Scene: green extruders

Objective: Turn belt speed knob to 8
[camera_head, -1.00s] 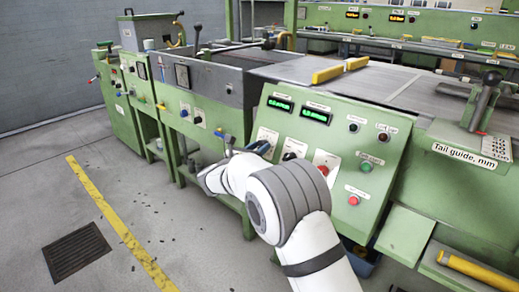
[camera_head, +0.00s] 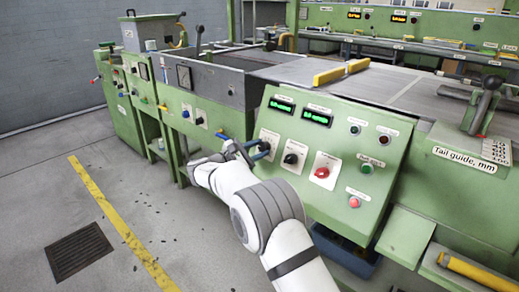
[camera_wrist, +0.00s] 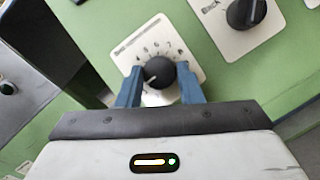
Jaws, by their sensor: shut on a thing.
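The black knob (camera_wrist: 158,73) sits on a white plate (camera_wrist: 128,57) with a numbered scale; digits from about 4 to 8 show above it in the wrist view. A pale mark on the knob points to the lower left. My gripper (camera_wrist: 159,70) has its blue fingers on both sides of this knob and is shut on it. In the head view my gripper (camera_head: 252,150) is at the leftmost plate on the green sloped panel (camera_head: 340,155), and largely hides the knob there. The lower part of the scale is hidden in the wrist view.
Two green displays (camera_head: 316,117) are above. Green and red buttons are farther right. Open floor (camera_head: 150,220) lies to the left.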

